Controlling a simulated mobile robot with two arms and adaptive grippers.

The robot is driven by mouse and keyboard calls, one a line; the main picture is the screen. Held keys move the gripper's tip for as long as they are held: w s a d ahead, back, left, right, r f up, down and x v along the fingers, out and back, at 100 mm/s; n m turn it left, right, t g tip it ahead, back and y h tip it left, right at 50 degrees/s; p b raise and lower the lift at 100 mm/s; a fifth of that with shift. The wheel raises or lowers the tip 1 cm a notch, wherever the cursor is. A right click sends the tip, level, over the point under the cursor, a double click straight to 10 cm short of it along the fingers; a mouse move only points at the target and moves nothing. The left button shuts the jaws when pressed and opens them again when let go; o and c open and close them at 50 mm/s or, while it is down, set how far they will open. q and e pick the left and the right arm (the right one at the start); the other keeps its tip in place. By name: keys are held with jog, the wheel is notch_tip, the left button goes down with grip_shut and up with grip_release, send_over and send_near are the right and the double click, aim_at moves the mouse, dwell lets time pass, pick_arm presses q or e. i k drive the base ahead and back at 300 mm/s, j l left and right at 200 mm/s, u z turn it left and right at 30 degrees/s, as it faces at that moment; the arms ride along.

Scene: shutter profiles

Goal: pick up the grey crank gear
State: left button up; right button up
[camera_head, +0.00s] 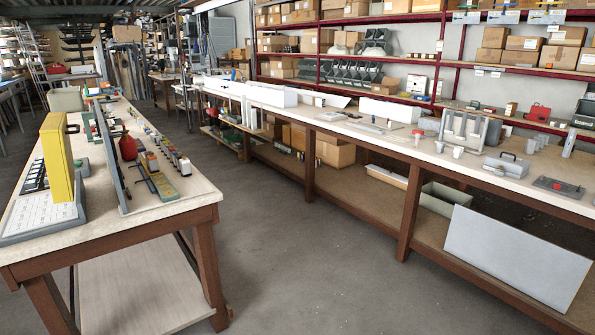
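I cannot single out the grey crank gear with certainty at this size. A small grey piece with a raised handle-like part (508,165) lies near the front edge of the long right workbench (400,148), towards the right of the view. To its right is a flat dark grey plate with a red knob (558,186). Small grey cylinders (533,145) stand behind them. Neither of my grippers is in view.
A left bench (160,205) carries a yellow upright case (57,155), a red jug (128,146) and several small parts. Open concrete floor (290,260) lies between the benches. A white panel (515,262) leans against the right bench. Shelves with cardboard boxes (525,43) stand behind.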

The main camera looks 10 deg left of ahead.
aim_at(155, 139)
jog(key=i, duration=0.7)
jog(key=i+u, duration=0.1)
jog(key=i, duration=0.65)
jog(key=i+l+u, duration=0.1)
jog(key=i, duration=0.6)
jog(key=i+l+u, duration=0.15)
jog(key=i+u, duration=0.25)
jog(key=i+l+u, duration=0.2)
jog(key=u, duration=0.25)
jog(key=i+l+u, duration=0.6)
jog(key=l+u, duration=0.2)
